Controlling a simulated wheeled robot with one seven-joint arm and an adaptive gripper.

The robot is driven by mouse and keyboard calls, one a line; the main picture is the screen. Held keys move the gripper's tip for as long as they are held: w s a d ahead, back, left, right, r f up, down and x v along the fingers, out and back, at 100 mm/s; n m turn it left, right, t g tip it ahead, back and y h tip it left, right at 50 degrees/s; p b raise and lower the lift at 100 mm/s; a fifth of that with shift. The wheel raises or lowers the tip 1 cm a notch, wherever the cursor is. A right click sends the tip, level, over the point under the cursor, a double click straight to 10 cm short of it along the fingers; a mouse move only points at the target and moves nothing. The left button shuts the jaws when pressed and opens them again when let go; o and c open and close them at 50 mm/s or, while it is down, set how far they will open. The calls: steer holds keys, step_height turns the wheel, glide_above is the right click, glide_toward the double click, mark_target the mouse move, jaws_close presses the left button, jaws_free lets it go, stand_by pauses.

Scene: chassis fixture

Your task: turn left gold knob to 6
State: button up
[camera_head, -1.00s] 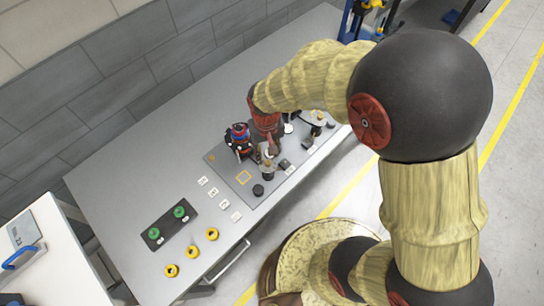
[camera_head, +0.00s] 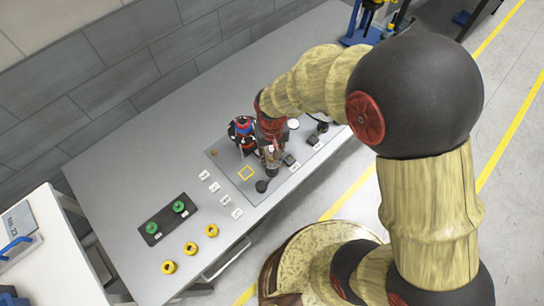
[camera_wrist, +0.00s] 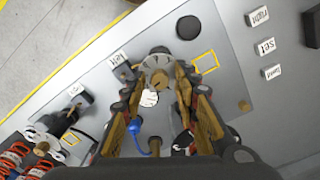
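A gold knob (camera_wrist: 158,76) with a dark base shows in the wrist view, beside a small label that seems to read "left". My gripper (camera_wrist: 156,88) is over it, with one finger on each side of the knob. The fingers stand apart, and a gap seems to show between them and the knob; contact is unclear. In the head view, my gripper (camera_head: 271,154) is low over the grey panel (camera_head: 228,160) and largely hides this knob. Another gold knob (camera_wrist: 41,148) is at the lower left of the wrist view. The number settings are too small to read.
A black round knob (camera_wrist: 188,27) and a yellow square outline (camera_wrist: 205,62) lie close by. A red, blue and black part (camera_head: 242,130) stands left of my gripper.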

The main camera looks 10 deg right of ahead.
steer(key=n, duration=0.7)
steer(key=shift+p, duration=0.35)
steer(key=n, duration=0.7)
steer(key=shift+n, duration=0.3)
steer(key=n+p, duration=0.1)
steer(key=n, duration=1.2)
steer(key=shift+c, duration=0.6)
jaws_close()
